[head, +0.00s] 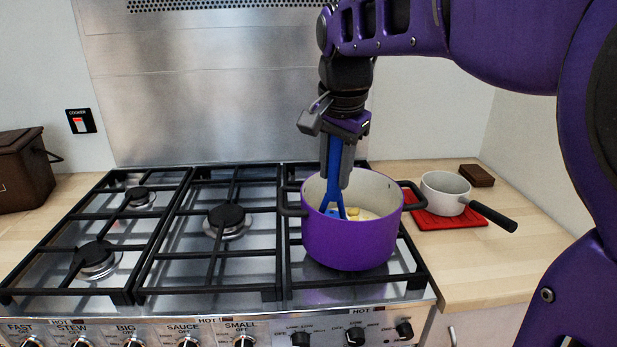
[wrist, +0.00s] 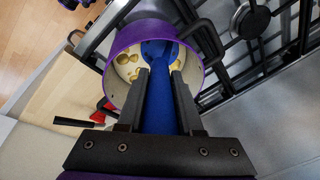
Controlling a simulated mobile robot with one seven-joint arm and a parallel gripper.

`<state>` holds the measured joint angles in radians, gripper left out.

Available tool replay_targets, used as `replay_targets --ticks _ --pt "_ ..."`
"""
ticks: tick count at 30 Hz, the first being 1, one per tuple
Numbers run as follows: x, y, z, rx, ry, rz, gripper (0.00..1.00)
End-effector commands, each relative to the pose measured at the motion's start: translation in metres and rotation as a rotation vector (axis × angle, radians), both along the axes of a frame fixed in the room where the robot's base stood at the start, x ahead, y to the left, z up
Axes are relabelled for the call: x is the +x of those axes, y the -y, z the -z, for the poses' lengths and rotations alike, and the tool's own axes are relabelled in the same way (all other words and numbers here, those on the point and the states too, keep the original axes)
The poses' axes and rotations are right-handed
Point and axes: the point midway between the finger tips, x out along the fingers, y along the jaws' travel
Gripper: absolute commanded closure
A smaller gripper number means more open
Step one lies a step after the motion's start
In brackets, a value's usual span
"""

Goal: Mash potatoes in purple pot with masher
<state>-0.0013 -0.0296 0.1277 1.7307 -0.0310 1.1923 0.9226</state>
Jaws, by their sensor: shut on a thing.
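The purple pot (head: 345,240) stands on the right-hand burner grate of the cooker, and its cream inside shows. My gripper (head: 338,180) points down over the pot and is shut on the blue masher (head: 333,165). The masher's lower end is inside the pot, among the yellowish potato pieces (head: 354,213). In the wrist view the masher (wrist: 160,105) runs between the two fingers into the pot (wrist: 196,78), with potato pieces (wrist: 124,59) beside its head. Whether the masher head touches the pot's bottom cannot be told.
A small white saucepan (head: 443,194) with a black handle sits on a red mat (head: 425,221) on the right counter, near a brown block (head: 477,175). A brown bin (head: 22,172) stands at the left. The left and middle burner grates (head: 230,220) are empty.

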Motion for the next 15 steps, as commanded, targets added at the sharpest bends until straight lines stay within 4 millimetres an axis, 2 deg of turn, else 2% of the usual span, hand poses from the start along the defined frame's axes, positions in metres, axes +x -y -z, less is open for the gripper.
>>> replay_targets --ticks 15 --pt "0.0 0.0 0.025 0.0 -0.001 0.0 1.0"
